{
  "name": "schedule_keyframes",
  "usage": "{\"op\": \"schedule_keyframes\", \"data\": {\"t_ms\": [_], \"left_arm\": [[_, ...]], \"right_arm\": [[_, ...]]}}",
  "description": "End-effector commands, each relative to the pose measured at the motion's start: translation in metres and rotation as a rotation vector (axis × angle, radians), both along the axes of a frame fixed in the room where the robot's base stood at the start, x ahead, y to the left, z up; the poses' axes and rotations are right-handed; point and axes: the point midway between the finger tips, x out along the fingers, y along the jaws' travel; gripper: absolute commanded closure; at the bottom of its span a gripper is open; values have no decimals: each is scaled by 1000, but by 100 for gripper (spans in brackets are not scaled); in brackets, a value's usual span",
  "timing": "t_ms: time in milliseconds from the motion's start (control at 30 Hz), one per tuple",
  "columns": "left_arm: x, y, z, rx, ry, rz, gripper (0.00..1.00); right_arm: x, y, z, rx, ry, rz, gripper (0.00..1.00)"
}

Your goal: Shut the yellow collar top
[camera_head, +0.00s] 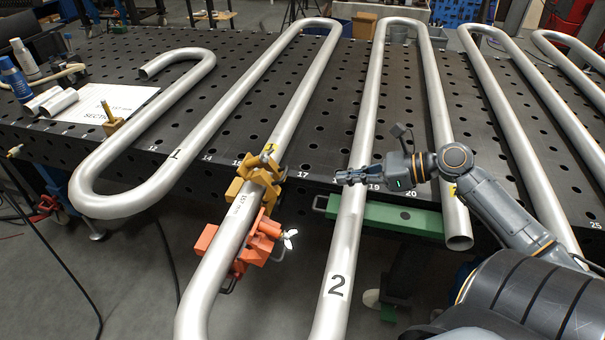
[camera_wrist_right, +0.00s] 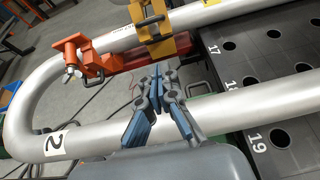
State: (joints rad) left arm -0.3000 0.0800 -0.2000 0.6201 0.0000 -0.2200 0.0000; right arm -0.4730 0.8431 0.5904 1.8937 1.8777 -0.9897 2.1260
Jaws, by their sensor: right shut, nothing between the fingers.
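The yellow collar (camera_head: 249,185) sits on the left coil's tube (camera_head: 226,233) at the table's front edge. In the right wrist view the yellow collar (camera_wrist_right: 176,45) is around the tube, with a grey metal fastener on it. I cannot tell for sure how far its top stands open. My right gripper (camera_head: 340,178) is to the right of the collar, over the tube marked 2, apart from the collar. Its fingers (camera_wrist_right: 161,78) are shut and empty, pointing toward the collar in the wrist view. My left gripper is not in view.
An orange clamp (camera_head: 243,251) with a wing screw sits on the same tube, nearer than the collar. The tube marked 2 (camera_head: 346,240) runs below my gripper. A green bar (camera_head: 390,217) lies along the table edge. The perforated black table (camera_head: 240,60) carries several coils.

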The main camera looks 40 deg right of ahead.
Motion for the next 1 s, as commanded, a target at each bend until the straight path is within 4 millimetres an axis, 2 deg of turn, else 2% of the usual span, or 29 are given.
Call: {"op": "schedule_keyframes", "data": {"t_ms": [400, 533, 733, 1000], "left_arm": [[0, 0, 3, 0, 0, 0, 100], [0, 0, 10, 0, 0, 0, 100], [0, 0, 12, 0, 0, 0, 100], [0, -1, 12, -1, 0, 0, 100]], "right_arm": [[57, 47, -29, 1, -3, 1, 100], [71, 58, -18, -2, -4, 1, 100], [81, 67, -15, 1, -1, 0, 100], [82, 69, -16, 1, 1, 0, 100]]}}
